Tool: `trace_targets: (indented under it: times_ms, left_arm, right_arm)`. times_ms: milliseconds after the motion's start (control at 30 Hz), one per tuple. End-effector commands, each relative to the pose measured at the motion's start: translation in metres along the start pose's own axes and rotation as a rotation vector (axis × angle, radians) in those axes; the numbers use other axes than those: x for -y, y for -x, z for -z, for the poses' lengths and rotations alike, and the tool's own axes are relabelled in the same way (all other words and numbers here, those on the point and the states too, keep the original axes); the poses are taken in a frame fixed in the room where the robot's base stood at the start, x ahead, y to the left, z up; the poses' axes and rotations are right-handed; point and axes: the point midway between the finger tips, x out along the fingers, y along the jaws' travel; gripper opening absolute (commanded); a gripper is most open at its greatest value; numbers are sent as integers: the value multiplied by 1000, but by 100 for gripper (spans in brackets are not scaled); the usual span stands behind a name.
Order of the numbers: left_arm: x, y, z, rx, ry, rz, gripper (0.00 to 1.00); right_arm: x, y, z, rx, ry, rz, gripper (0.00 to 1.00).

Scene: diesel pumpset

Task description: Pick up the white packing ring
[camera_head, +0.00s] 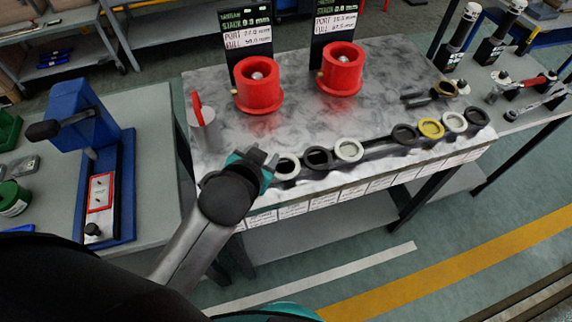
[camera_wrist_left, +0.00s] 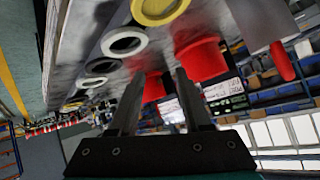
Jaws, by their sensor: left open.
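A row of rings lies along the front edge of the grey table (camera_head: 215,85). Pale white rings show near the left end (camera_head: 287,157), in the middle (camera_head: 349,141) and near the right end (camera_head: 453,114); which one the task means I cannot tell. My left gripper (camera_head: 264,160) is beside the left-most pale ring in the head view, its fingers partly hidden by the wrist. In the left wrist view the gripper (camera_wrist_left: 157,85) is open with nothing between its fingers. A white ring (camera_wrist_left: 106,44) shows beyond its left finger. My right gripper is not in view.
Black rings (camera_head: 318,149) and a yellow ring (camera_head: 431,121) share the row. Two red flanged cylinders (camera_head: 257,95) stand behind it, with dark sign boards at the back. A blue press (camera_head: 85,115) stands on the left bench. The table middle is clear.

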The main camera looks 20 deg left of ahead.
Motion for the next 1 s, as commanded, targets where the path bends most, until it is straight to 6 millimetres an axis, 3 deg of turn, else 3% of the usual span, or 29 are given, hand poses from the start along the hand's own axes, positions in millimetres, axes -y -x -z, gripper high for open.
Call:
trace_targets:
  times_ms: [33,167,300,400,500,600,733,867,1000]
  left_arm:
    - [4,-3,33,-114,-25,23,48]
    - [4,5,120,-435,-112,67,48]
    - [-13,36,203,-777,-238,69,48]
    - [-36,67,248,-1008,-354,42,48]
    - [-66,101,278,-1223,-490,-10,48]
    - [-101,132,292,-1413,-653,-84,48]
    - [-148,164,288,-1612,-902,-214,48]
    - [-188,177,262,-1738,-1191,-379,48]
    - [-213,169,220,-1763,-1539,-584,48]
  right_arm:
    - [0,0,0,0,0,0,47]
    - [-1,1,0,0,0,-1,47]
    - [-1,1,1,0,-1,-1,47]
    - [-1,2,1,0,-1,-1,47]
    - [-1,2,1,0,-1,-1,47]
    - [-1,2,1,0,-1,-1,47]
    - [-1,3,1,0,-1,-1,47]
    - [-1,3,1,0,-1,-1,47]
    - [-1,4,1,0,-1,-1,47]
